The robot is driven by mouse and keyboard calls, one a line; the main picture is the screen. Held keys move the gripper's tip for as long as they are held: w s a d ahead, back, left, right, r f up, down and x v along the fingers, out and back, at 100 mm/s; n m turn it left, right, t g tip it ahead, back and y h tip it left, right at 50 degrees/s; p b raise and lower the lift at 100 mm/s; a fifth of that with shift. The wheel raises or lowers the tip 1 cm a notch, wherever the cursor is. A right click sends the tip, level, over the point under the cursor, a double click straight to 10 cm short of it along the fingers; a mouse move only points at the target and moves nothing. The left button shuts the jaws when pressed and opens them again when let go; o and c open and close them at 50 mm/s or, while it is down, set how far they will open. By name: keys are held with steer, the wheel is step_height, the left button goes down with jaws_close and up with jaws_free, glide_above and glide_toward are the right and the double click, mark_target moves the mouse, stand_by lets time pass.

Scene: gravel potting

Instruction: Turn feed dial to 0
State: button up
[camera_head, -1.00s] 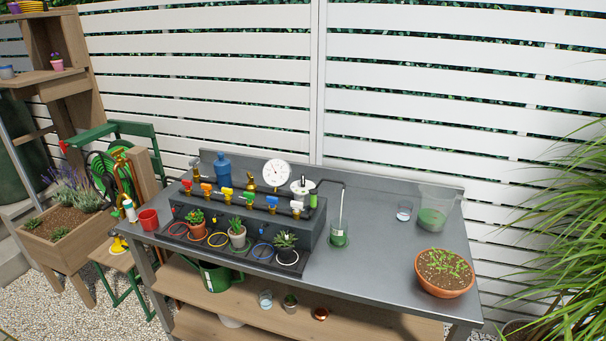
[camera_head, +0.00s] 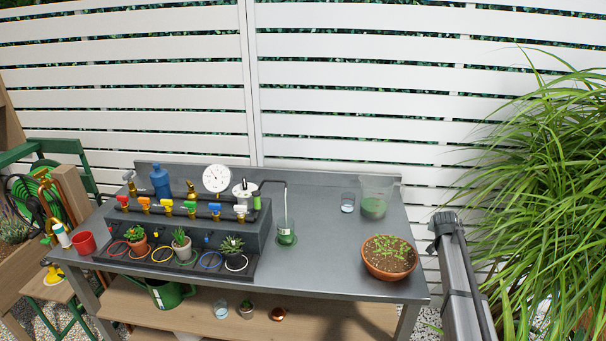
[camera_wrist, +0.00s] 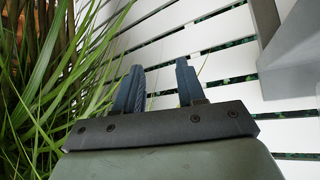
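A white round disc (camera_head: 243,188) with a dark knob on top lies nearly flat at the right end of the valve manifold, beside a green cylinder; it looks like the feed dial. Its markings are too small to read. An upright white gauge (camera_head: 216,178) with a dark needle stands just left of it. My gripper (camera_wrist: 160,70) shows in the wrist view with its two dark fingers apart and nothing between them. It faces the white fence and grass, far from the dial. In the head view only part of my arm shows, at the lower right.
Coloured valves (camera_head: 166,207) line the manifold, with small potted plants in front. Tall grass (camera_head: 545,190) stands right.

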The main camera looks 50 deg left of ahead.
steer(key=s+a+r+n+t+y, duration=0.1)
steer(key=s+a+r+y, duration=0.1)
steer(key=a+r, duration=1.6)
steer(key=s+a+r+n+g, duration=0.1)
steer(key=s+a+r+g, duration=0.15)
steer(key=s+a, duration=0.65)
step_height(320, 180, up, 14)
steer(key=n+g+h, duration=0.5)
steer(key=n+g, duration=0.2)
steer(key=g, duration=0.1)
glide_above(244, 179)
steer(key=shift+t, duration=0.25)
step_height(244, 179, down, 14)
steer(key=shift+d+r, duration=0.15)
steer(key=shift+r, duration=0.05)
jaws_close()
